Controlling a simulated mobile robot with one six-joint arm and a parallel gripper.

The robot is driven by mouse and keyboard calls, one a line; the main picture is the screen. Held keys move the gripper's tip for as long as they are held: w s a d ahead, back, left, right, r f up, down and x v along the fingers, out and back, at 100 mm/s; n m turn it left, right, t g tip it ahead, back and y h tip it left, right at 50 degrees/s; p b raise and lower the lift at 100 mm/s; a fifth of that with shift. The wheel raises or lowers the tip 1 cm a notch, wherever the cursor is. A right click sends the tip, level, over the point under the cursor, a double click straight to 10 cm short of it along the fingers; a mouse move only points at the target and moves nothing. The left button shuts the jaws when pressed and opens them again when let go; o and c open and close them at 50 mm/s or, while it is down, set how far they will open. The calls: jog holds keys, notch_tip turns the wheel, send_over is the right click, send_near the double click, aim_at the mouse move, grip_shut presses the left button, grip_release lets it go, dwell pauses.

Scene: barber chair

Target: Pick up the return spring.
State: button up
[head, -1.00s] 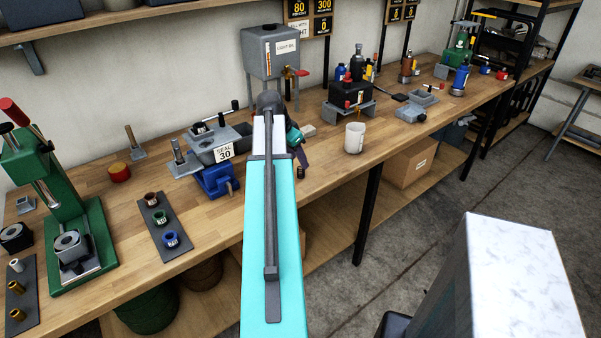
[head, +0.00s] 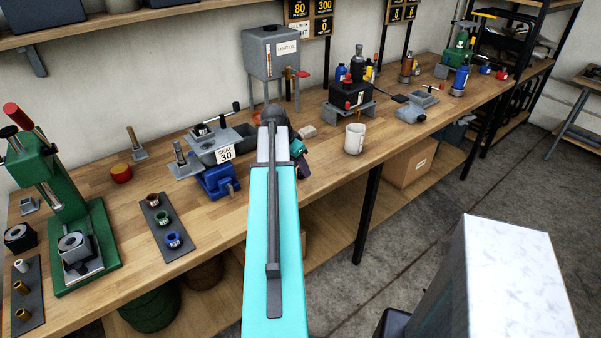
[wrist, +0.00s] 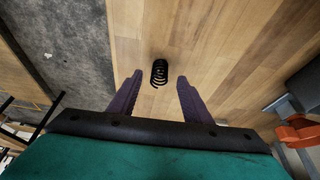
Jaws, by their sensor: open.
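The return spring (wrist: 159,73) is a small black coil lying on the wooden bench top in the wrist view. My gripper (wrist: 155,88) is open, with its two purple fingers spread apart. The spring shows between and just beyond the fingertips, and neither finger appears to touch it. How high the fingers are above the bench is hard to tell. In the head view my arm hides the spring, and only part of my gripper (head: 302,165) shows beside the arm near the bench's front edge.
A white mug (head: 354,139) stands right of my arm. A blue vise (head: 218,181) and a grey fixture marked SEAL 30 (head: 214,145) are to its left. A grey light-oil tank (head: 271,52) stands behind. The bench edge and floor (wrist: 60,45) are at left in the wrist view.

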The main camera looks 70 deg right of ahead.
jog(key=shift+x, duration=0.9)
jog(key=c, duration=1.1)
jog(key=shift+r, duration=0.25)
jog(key=shift+c, duration=0.2)
jog(key=shift+r+b, duration=0.6)
jog(key=shift+r, duration=0.75)
jog(key=shift+s+a+r, duration=0.15)
jog(key=shift+r, duration=0.05)
jog(key=s+a+b, duration=0.5)
jog(key=s+a, duration=0.2)
jog(key=a, duration=0.4)
jog(key=shift+r, duration=0.45)
jog(key=b, duration=0.2)
jog(key=shift+s+a+b, duration=0.1)
jog(key=shift+a+b, duration=0.25)
